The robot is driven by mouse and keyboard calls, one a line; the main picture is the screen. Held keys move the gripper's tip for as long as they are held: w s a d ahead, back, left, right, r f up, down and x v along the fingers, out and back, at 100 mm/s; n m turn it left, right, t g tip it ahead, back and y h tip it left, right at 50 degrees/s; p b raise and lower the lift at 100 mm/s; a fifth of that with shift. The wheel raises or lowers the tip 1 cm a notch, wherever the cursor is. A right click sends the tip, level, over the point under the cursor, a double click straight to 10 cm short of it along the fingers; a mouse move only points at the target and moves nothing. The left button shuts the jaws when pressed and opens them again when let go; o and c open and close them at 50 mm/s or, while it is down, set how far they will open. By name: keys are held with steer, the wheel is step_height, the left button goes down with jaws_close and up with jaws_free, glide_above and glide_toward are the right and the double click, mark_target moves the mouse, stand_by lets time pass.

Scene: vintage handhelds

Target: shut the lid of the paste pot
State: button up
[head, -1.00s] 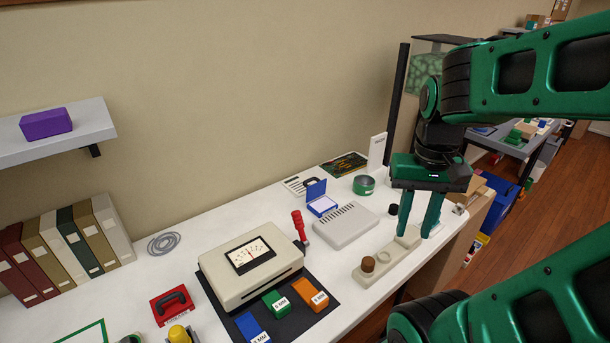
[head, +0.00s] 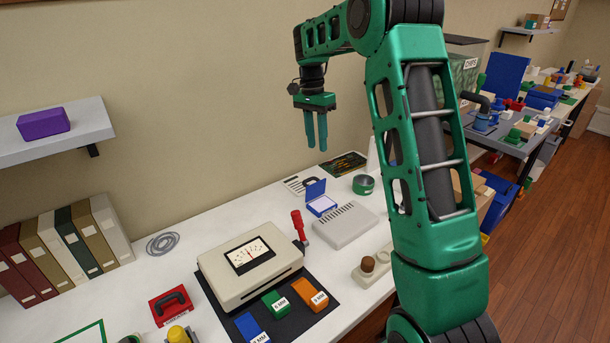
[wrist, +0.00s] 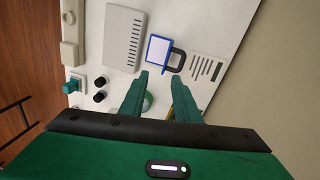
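The likely paste pot is a small square blue box (head: 321,206) with a white inside, on the white table near the wall. Its blue lid (head: 315,190) stands up at the back, open. In the wrist view the pot (wrist: 157,51) lies just beyond my fingertips, with the lid (wrist: 167,43) seen nearly edge-on at its right. My gripper (head: 317,147) points down, high above the table and above the pot in the head view, touching nothing. In the wrist view my gripper (wrist: 161,76) has its fingers apart with nothing held.
A green round tin (head: 363,184) stands right of the pot. A pale slotted box (head: 344,225) lies in front, a red-handled tool (head: 298,226) to the left. A dark handle-shaped item (wrist: 177,61) lies beside the lid. A meter box (head: 250,270) stands further left.

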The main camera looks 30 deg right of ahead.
mark_target(312, 187)
steer(key=w+a+f+m, duration=0.1)
steer(key=w+a+f, duration=0.1)
steer(key=w+f, duration=0.25)
steer(key=f, duration=0.9)
steer(key=shift+s+d+f, duration=0.3)
steer(key=shift+d, duration=0.05)
steer(key=shift+c, duration=0.2)
jaws_close()
